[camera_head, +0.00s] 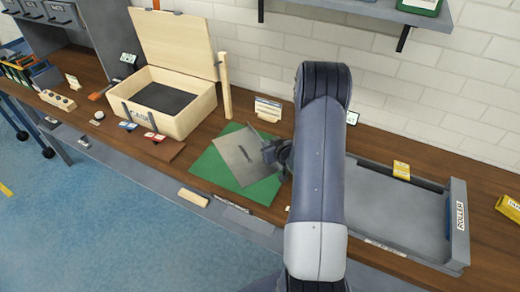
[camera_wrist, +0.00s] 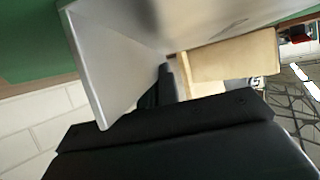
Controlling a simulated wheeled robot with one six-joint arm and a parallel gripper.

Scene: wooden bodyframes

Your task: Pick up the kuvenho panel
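A grey metal sheet, which I take to be the kuvenho panel (camera_head: 232,152), is over the green mat (camera_head: 208,170) in the head view. It sits askew to the mat and has a dark mark near its middle. My gripper (camera_head: 272,153) is at its right edge. In the wrist view the panel (camera_wrist: 110,55) fills the upper middle, very close, with a pale flange-like face at left. My dark gripper fingers (camera_wrist: 160,88) meet the panel there and appear closed on its edge. The panel hides part of the fingers. Whether it is clear of the mat is hard to tell.
An open wooden box (camera_head: 195,117) stands behind left, with an upright wooden stick (camera_head: 225,85) beside it. A grey tray (camera_head: 385,205) with a raised side lies to the right. Small cards and tools stand at left. A brick wall (camera_head: 420,85) and shelf bound the back.

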